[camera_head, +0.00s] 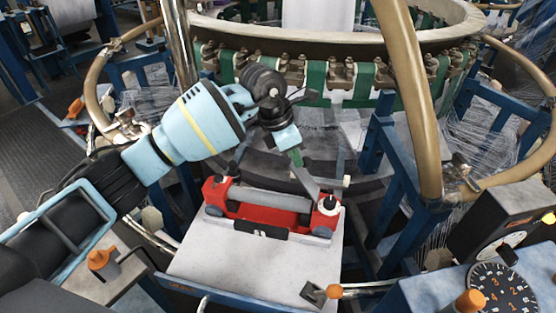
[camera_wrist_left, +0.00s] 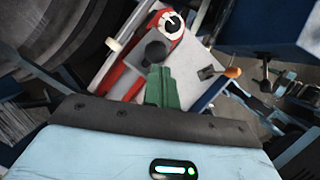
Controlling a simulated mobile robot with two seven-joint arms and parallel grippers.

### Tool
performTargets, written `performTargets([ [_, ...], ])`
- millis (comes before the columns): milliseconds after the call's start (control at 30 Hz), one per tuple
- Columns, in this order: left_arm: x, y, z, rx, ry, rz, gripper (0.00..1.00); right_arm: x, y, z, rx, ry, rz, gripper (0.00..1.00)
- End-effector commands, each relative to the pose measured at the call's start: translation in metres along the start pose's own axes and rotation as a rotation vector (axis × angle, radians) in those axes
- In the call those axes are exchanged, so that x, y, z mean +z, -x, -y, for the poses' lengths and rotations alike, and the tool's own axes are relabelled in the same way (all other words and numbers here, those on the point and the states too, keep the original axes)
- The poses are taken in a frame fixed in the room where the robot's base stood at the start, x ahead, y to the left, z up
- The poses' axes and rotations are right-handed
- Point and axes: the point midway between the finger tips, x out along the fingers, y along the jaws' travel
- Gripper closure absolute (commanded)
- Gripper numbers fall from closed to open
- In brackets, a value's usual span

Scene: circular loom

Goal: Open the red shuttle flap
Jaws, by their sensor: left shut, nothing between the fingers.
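The red shuttle (camera_head: 255,212) lies on a white platform in the head view, with dark rollers at its ends and a grey bar along its middle. A narrow grey strip (camera_head: 306,182) slants up from near its right end; I cannot tell for certain whether it is the flap. My left gripper (camera_head: 296,158) is above and behind the shuttle, with its green fingers shut and empty, apart from the red body. In the left wrist view the closed fingers (camera_wrist_left: 160,82) point toward the shuttle's end (camera_wrist_left: 165,20), which has a white and black round cap. My right gripper is out of view.
The white platform (camera_head: 240,268) has bare room in front of the shuttle. Blue loom frames and a tan curved tube (camera_head: 408,90) stand to the right. The ring of the loom (camera_head: 300,42) is behind. A dial box (camera_head: 500,290) is at the lower right.

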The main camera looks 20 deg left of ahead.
Motion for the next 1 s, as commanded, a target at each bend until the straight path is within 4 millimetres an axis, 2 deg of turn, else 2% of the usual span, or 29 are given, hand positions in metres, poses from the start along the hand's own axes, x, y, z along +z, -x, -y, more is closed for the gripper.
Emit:
performTargets([
  [267, 0.038, -0.003, 0.020, 0.000, -0.001, -0.002, 1.00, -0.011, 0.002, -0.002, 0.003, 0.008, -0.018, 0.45],
  [400, 0.058, -0.008, 0.030, 0.059, -0.018, -0.113, 1.00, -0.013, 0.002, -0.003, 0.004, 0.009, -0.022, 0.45],
  [700, 0.084, -0.027, 0.046, 0.060, -0.014, -0.125, 1.00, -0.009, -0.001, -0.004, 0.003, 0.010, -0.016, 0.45],
  [1000, 0.100, -0.040, 0.056, 0.060, -0.013, -0.123, 1.00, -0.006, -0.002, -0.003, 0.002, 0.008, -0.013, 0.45],
])
